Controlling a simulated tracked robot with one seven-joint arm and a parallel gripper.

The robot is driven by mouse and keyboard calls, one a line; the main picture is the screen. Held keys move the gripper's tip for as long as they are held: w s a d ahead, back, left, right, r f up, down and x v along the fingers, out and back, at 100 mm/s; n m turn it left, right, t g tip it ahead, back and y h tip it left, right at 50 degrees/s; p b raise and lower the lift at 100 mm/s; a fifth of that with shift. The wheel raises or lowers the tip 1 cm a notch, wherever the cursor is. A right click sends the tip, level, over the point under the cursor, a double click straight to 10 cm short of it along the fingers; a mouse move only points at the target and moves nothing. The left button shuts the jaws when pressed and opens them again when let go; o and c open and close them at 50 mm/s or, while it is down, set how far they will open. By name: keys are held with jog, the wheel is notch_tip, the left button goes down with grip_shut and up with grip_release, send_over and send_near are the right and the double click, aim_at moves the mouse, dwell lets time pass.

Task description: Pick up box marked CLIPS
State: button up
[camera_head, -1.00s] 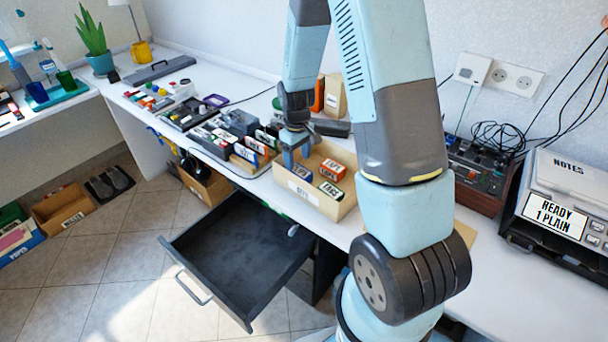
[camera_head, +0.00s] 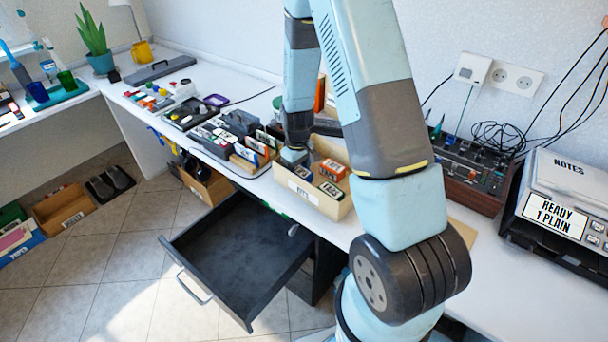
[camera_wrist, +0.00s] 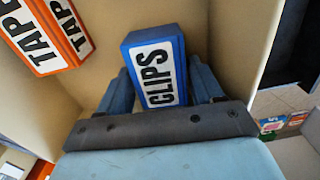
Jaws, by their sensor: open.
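The blue box marked CLIPS (camera_wrist: 155,70) has a white label and stands in the wooden bin in the wrist view. My gripper (camera_wrist: 162,85) is open, with one blue finger on each side of the CLIPS box. I cannot tell whether the fingers touch it. In the head view my gripper (camera_head: 293,157) reaches down into the left part of the wooden bin (camera_head: 318,203). There the CLIPS box is mostly hidden by the gripper.
The bin's walls are close around my gripper. An open, empty drawer (camera_head: 235,255) lies below the table's front edge.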

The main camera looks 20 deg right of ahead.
jog(key=shift+c, duration=0.4)
jog(key=c, duration=0.7)
